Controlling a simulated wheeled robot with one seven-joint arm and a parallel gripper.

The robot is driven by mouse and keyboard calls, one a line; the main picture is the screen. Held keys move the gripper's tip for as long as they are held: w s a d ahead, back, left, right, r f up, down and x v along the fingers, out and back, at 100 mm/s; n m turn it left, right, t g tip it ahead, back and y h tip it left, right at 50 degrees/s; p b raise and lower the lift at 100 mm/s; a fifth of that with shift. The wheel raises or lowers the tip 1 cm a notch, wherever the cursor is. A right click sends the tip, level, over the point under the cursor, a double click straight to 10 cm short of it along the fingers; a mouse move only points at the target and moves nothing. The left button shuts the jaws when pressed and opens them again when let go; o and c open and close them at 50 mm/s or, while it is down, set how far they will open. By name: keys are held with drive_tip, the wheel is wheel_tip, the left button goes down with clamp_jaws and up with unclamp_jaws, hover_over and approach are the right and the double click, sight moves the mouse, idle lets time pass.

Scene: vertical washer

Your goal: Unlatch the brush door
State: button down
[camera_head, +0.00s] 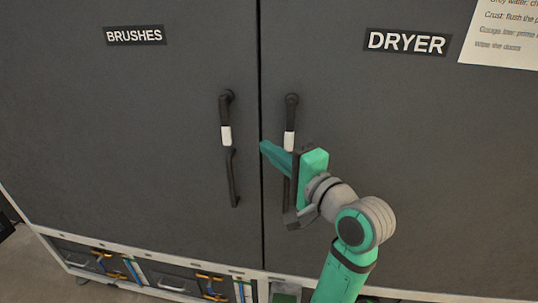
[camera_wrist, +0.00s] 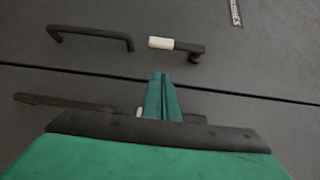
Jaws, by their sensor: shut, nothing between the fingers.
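The brush door (camera_head: 120,130) is the dark left panel labelled BRUSHES and looks closed against the seam. Near its right edge is a black latch piece with a white band (camera_head: 226,134), and below it a black bar handle (camera_head: 233,178). In the wrist view, the white-banded piece (camera_wrist: 160,43) and the bar handle (camera_wrist: 90,34) lie beyond the seam with a gap between them. My green gripper (camera_head: 263,147) is shut and empty, its fingertips near the seam, right of the brush handle. The wrist view shows its closed fingers (camera_wrist: 162,77) pointing toward the brush door, apart from both pieces.
The dryer door (camera_head: 430,150) is on the right. Its similar handle with a white band (camera_head: 290,140) is partly hidden behind my gripper, which is close to it.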

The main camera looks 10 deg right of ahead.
sight(227, 118)
drive_tip(key=shift+w+a, duration=3.15)
drive_tip(key=shift+a, duration=0.05)
